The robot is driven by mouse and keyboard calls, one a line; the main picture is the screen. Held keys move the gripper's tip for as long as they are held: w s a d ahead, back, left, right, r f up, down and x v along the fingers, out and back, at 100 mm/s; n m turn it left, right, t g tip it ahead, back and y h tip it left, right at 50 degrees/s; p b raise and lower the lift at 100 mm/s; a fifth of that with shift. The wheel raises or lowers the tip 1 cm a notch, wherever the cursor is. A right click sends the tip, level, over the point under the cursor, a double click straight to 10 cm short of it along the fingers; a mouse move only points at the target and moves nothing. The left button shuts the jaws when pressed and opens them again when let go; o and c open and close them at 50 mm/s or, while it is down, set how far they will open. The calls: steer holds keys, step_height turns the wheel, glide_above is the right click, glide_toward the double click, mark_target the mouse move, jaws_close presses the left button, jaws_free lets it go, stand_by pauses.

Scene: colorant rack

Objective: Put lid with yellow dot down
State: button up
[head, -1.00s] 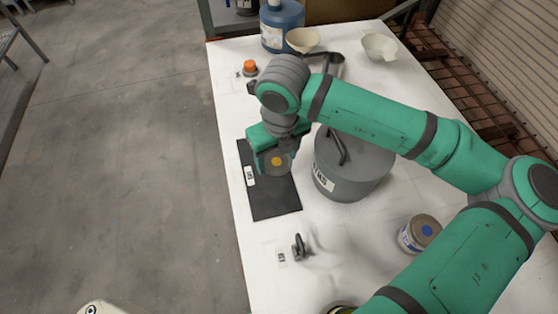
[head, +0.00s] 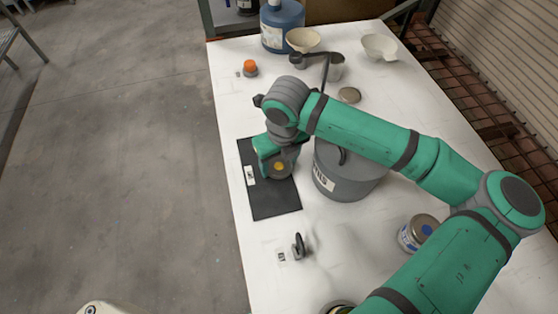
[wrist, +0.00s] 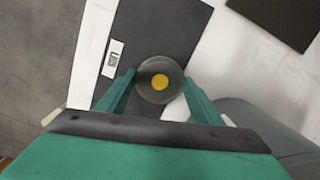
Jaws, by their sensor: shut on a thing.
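The lid with the yellow dot (head: 279,167) is a round grey disc, held dot-up between the fingers of my gripper (head: 277,163). In the wrist view the lid (wrist: 160,80) sits between the two green fingertips (wrist: 159,88), which touch it on both sides. The lid is over the dark mat (head: 275,205), which has a white label on its left part; the mat also shows in the wrist view (wrist: 185,35). I cannot tell whether the lid touches the mat or is slightly above it.
A big grey pot (head: 345,182) stands close to the right of the mat. A blue-dotted can (head: 416,233), a small dark clip-like object (head: 298,246), an orange-capped item (head: 250,68), bowls (head: 379,47) and a blue jug (head: 282,27) stand on the white table (head: 225,90).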

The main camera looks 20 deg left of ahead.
mark_target(282, 169)
steer(key=shift+f, duration=0.3)
steer(key=shift+f, duration=0.25)
steer(key=o, duration=1)
steer(key=shift+a+r, duration=0.1)
steer(key=shift+r, duration=0.2)
step_height(282, 169, up, 13)
steer(key=d, duration=0.1)
steer(key=shift+s+f, duration=0.15)
steer(key=shift+s, duration=0.2)
steer(key=shift+d, duration=0.1)
